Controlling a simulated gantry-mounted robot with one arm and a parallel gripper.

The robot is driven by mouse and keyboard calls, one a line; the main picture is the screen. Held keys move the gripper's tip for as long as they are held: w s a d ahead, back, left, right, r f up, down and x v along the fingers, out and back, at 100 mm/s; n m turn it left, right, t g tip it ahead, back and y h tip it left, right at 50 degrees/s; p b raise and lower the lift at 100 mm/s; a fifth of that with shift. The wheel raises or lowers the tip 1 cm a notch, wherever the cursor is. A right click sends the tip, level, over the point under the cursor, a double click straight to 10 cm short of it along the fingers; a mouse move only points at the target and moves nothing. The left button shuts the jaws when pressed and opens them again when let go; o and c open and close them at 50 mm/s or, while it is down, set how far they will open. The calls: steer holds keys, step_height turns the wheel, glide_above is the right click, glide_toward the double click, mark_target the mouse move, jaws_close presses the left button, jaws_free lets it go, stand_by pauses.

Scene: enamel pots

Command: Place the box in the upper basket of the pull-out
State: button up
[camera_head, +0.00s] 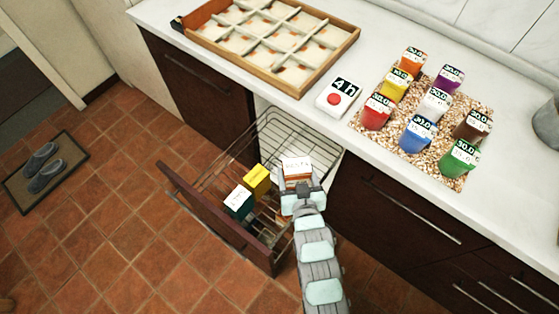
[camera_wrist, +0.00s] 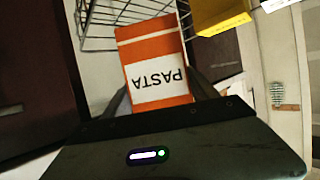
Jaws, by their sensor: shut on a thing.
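The pasta box (camera_head: 296,166) is orange with a white label. In the wrist view the box (camera_wrist: 155,48) fills the upper middle, its PASTA label upside down. My gripper (camera_head: 299,187) is shut on it, with a finger at each side of the box. The pull-out stands open from the counter, with a wire basket (camera_head: 312,128) and a dark wooden front (camera_head: 206,214). The box shows over the right side of the pull-out; I cannot tell whether it touches the basket. Wire also shows in the wrist view (camera_wrist: 97,42).
A yellow box (camera_head: 257,180) and a dark green box with a white top (camera_head: 238,203) stand in the pull-out, left of my gripper. On the counter are a divided wooden tray (camera_head: 353,36), a white block with a red button (camera_head: 334,99) and several coloured cups on a speckled mat (camera_head: 398,145).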

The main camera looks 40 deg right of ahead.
steer(key=w+d+b, duration=0.4)
steer(key=w+d, duration=0.5)
steer(key=w, duration=0.4)
step_height(320, 180, down, 12)
steer(key=b, duration=0.3)
steer(key=shift+s+b, duration=0.1)
steer(key=shift+b, duration=0.3)
steer(key=shift+r, duration=0.1)
steer(key=o, duration=1.8)
